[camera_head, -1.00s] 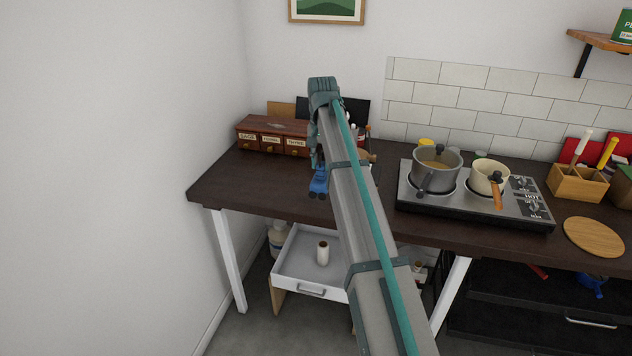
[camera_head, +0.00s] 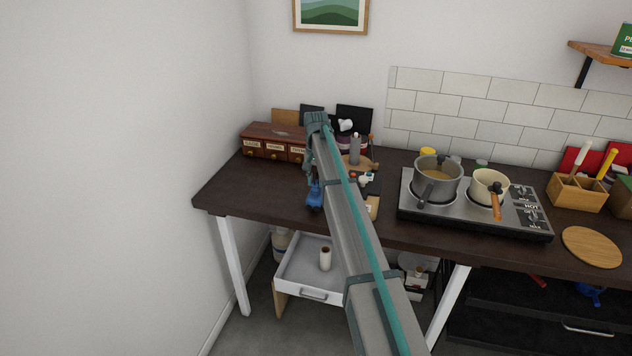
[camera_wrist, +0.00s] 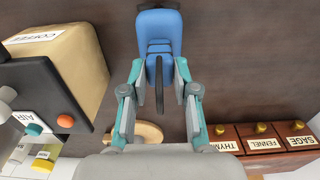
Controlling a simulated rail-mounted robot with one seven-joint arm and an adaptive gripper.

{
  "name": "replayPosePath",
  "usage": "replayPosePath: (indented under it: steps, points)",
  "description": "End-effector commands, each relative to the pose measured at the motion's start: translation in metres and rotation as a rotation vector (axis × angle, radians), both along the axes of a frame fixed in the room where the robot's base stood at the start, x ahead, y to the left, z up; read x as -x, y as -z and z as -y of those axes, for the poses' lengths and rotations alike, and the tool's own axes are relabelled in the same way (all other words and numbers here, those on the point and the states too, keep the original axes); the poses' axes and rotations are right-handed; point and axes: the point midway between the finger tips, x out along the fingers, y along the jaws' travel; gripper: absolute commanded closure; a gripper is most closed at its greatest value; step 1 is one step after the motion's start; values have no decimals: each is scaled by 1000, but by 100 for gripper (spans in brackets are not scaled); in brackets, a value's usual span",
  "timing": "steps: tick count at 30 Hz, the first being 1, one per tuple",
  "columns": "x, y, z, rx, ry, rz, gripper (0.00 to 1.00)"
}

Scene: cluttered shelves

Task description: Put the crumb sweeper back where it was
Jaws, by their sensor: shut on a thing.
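The crumb sweeper, a blue block-shaped thing (camera_wrist: 159,30), is held between the two fingers of my gripper (camera_wrist: 159,78) in the wrist view. The blue sweeper also shows in the head view (camera_head: 314,196), above the left part of the dark worktop (camera_head: 235,190). My arm hides part of the counter, and the gripper fingers are hard to make out there. I cannot tell how high above the worktop the sweeper is.
A spice box (camera_head: 270,143) with labelled drawers stands at the back left. A coffee bag (camera_wrist: 75,65) and a dark box (camera_wrist: 45,95) stand beside the gripper. A hob (camera_head: 470,208) with pots is to the right. An open white drawer (camera_head: 285,282) holds a pale cylinder (camera_head: 325,259).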

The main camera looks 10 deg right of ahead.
Motion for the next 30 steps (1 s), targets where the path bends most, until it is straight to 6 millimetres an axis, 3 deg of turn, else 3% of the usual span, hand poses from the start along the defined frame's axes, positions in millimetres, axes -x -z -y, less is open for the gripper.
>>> replayPosePath:
  steps: [3,15,16,20,30]
  points:
    - [1,12,0,0,0,-1,100]
    - [1,17,0,0,0,0,100]
    - [1,17,0,0,0,0,68]
    - [1,17,0,0,0,0,46]
    - [1,15,0,0,0,0,46]
